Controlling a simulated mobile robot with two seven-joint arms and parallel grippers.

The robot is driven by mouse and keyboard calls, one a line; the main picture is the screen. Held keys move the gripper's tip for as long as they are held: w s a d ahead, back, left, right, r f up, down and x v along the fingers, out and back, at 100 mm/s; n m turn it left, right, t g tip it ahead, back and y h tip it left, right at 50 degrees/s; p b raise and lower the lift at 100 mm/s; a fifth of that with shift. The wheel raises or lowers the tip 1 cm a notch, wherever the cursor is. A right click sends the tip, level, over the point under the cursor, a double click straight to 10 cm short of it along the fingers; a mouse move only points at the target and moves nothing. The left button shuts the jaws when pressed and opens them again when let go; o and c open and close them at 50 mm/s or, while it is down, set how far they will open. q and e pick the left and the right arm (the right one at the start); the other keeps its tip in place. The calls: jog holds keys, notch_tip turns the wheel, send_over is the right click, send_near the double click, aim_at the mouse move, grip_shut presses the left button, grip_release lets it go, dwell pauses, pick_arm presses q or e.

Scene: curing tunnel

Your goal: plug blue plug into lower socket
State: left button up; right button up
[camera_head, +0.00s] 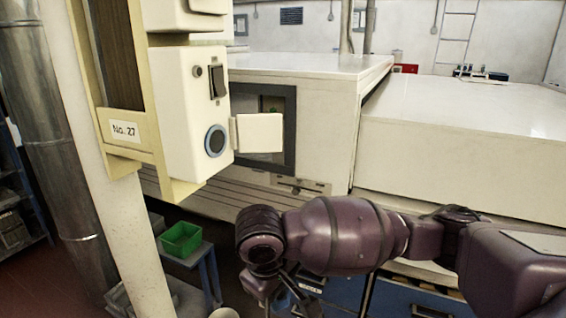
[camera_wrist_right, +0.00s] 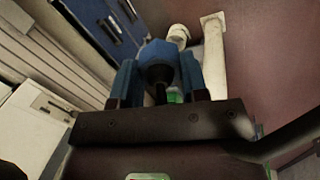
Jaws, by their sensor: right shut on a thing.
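The lower socket (camera_head: 216,141) is a round opening with a blue-grey ring on a cream box fixed to the post. Its flap (camera_head: 260,132) stands open to the right. My right gripper (camera_head: 277,300) hangs low, below and to the right of the socket and well apart from it, partly cut off by the bottom edge. In the right wrist view, the gripper (camera_wrist_right: 158,82) is shut on the blue plug (camera_wrist_right: 155,50), with the plug's dark cable end (camera_wrist_right: 160,73) towards the camera. The plug's front is hidden. My left gripper is not in view.
A second cream box (camera_head: 185,16) sits above, cut off by the top edge. The lower box carries a rocker switch (camera_head: 217,86). The large white tunnel housing (camera_head: 320,135) stands behind. A green bin (camera_head: 181,240) rests on a low blue stand left of my gripper.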

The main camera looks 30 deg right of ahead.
jog(key=r+n+t, duration=0.1)
jog(key=r+n, duration=0.1)
jog(key=w+r+n+t+h+p, duration=0.1)
jog(key=r, duration=0.1)
jog(key=w+r+n+t+p, duration=0.1)
jog(key=r+n, duration=0.1)
jog(key=shift+a+r+n+t, duration=0.25)
jog(key=shift+r+n+t, duration=0.05)
jog(key=shift+r, duration=0.1)
notch_tip(320, 180, up, 20)
jog(key=d+n+t+y+p, duration=0.2)
jog(key=n+t+y+p, duration=0.75)
jog(key=n+y, duration=0.6)
jog(key=shift+h, duration=0.45)
jog(key=shift+b+x, duration=0.9)
jog(key=shift+x, duration=2.05)
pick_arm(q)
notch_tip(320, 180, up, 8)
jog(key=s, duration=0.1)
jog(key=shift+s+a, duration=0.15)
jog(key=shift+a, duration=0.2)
pick_arm(e)
jog(key=shift+w+a, duration=0.1)
jog(key=shift+w, duration=0.05)
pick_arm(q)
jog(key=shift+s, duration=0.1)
